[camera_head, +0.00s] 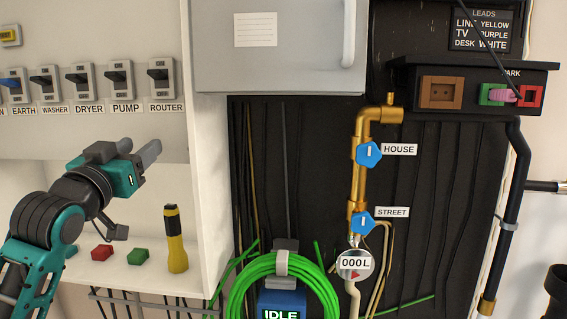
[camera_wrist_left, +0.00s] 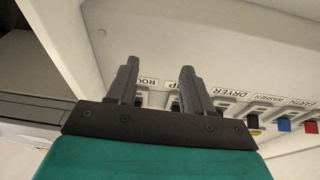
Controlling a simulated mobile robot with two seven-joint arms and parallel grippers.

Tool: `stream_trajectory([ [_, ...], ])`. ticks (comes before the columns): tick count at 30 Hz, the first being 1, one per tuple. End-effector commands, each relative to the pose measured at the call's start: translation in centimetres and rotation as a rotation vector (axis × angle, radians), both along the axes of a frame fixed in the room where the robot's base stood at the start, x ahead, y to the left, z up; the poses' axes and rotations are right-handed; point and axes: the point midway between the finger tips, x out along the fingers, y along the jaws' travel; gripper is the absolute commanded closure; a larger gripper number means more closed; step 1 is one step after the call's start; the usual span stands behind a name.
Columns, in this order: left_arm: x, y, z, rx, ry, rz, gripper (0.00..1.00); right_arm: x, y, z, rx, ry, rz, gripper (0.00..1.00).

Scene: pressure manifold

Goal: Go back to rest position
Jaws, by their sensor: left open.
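My left gripper (camera_head: 139,151) is raised in front of the switch panel (camera_head: 95,135), below the labelled switches. Its two fingers are apart and nothing is between them. In the left wrist view the open left gripper (camera_wrist_left: 160,70) points at the panel's pale face, near the ROUTER, PUMP and DRYER labels. It looks apart from the switches, though the exact gap is hard to tell. My right gripper is not in view.
A yellow and black flashlight (camera_head: 176,240), a red block (camera_head: 102,252) and a green block (camera_head: 138,256) are on the white shelf below my left gripper. A white side wall (camera_head: 212,190) bounds it. Brass pipework (camera_head: 359,185) and a coiled green hose (camera_head: 240,290) are farther right.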

Motion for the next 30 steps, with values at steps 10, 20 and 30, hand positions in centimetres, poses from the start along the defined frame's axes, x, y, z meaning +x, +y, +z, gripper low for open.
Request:
stream_trajectory([
  [10,-3.7,-3.5,-23.6,0.047,0.357,-0.027,0.49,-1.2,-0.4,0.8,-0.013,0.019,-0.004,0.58],
  [20,-17.4,-6.6,-40.7,0.085,0.672,-0.059,0.49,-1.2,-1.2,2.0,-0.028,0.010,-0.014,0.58],
  [30,-27.3,-8.3,-46.6,0.104,0.831,-0.081,0.49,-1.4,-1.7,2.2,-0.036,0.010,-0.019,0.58],
])
